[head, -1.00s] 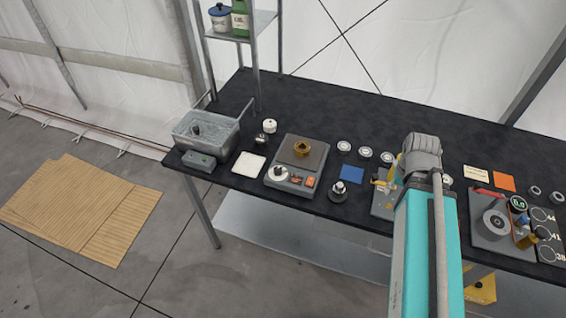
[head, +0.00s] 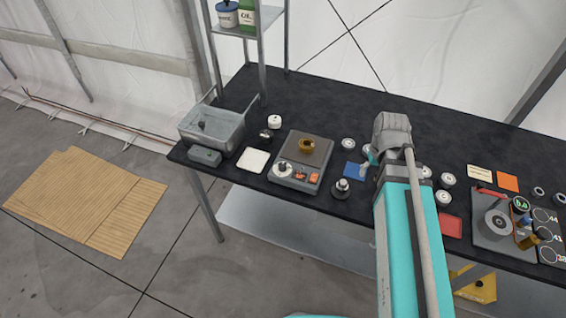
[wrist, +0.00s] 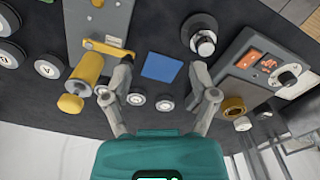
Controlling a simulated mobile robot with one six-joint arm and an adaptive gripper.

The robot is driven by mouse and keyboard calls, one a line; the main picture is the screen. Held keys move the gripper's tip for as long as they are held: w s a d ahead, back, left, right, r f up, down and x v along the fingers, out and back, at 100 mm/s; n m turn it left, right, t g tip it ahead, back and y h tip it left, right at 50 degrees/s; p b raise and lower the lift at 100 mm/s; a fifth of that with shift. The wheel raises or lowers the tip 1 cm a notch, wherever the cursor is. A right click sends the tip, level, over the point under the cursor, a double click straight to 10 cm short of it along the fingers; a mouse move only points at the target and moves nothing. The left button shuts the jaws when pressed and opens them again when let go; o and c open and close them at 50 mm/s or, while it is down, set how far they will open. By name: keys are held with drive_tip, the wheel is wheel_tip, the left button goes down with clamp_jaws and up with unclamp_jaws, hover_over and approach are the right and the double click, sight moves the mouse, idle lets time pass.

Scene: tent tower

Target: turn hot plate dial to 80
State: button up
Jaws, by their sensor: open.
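The hot plate (head: 318,181) is a grey box with a dark top plate, standing left of my arm in the head view. A brass ring-shaped piece (head: 307,145) sits on it. Its white dial (head: 282,170) is on the front left, beside two orange panels; the dial's setting is too small to read. In the wrist view the hot plate (wrist: 246,62) is at the right, with the dial (wrist: 287,78) near the edge. My gripper (wrist: 162,78) is open and empty, its fingers spread over the blue square, apart from the hot plate. In the head view my arm mostly hides it.
A dark round-based knob (head: 342,188) stands between the hot plate and my arm; a blue square (head: 354,169) lies behind it. A white pad (head: 253,160) and metal bath (head: 212,128) are left. In the wrist view, a panel with a yellow crank (wrist: 82,72) is near the left finger.

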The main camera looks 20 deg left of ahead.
drive_tip(key=w+a+r+n+p, duration=0.25)
drive_tip(key=a+n, duration=0.35)
drive_tip(key=a, duration=0.8)
drive_tip(key=r+n, duration=0.1)
drive_tip(key=n, duration=0.5)
hover_over(282, 165)
drive_tip(key=shift+s+a+r+p, duration=0.15)
drive_tip(key=shift+s+p, duration=0.1)
drive_tip(key=shift+p, duration=0.2)
drive_tip(key=shift+f, duration=0.25)
drive_tip(key=f+b, duration=1.3)
drive_tip(key=shift+w+f+b, duration=0.15)
drive_tip(key=shift+w+b, duration=0.1)
drive_tip(key=shift+b, duration=0.15)
clamp_jaws()
